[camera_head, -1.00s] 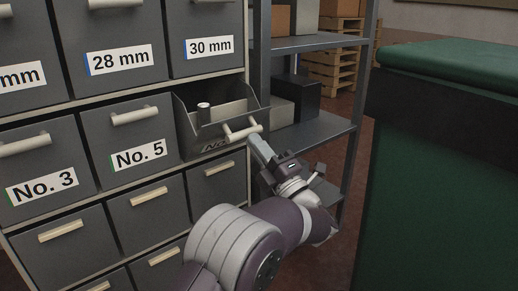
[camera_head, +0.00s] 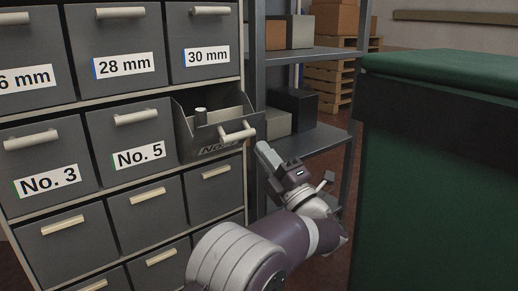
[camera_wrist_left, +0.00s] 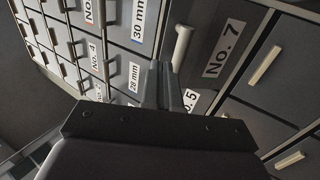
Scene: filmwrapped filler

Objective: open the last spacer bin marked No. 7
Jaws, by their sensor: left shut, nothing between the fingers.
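The No. 7 bin (camera_head: 200,144) stands tilted out of the cabinet at the right end of its row, its top open, with a small light-topped cylinder (camera_head: 200,114) inside. Its cream handle (camera_head: 238,133) faces me. In the left wrist view the No. 7 label (camera_wrist_left: 224,50) and the handle (camera_wrist_left: 181,46) show clearly. My left gripper (camera_head: 265,150) is shut and empty, just right of and below the handle, apart from it. In the left wrist view its fingertips (camera_wrist_left: 160,72) are together. My right gripper is not in view.
The No. 5 bin (camera_head: 118,128) and No. 3 bin (camera_head: 65,152) are shut to the left. A grey shelf rack (camera_head: 320,138) with boxes stands right of the cabinet. A large green-topped block (camera_head: 440,75) fills the right side.

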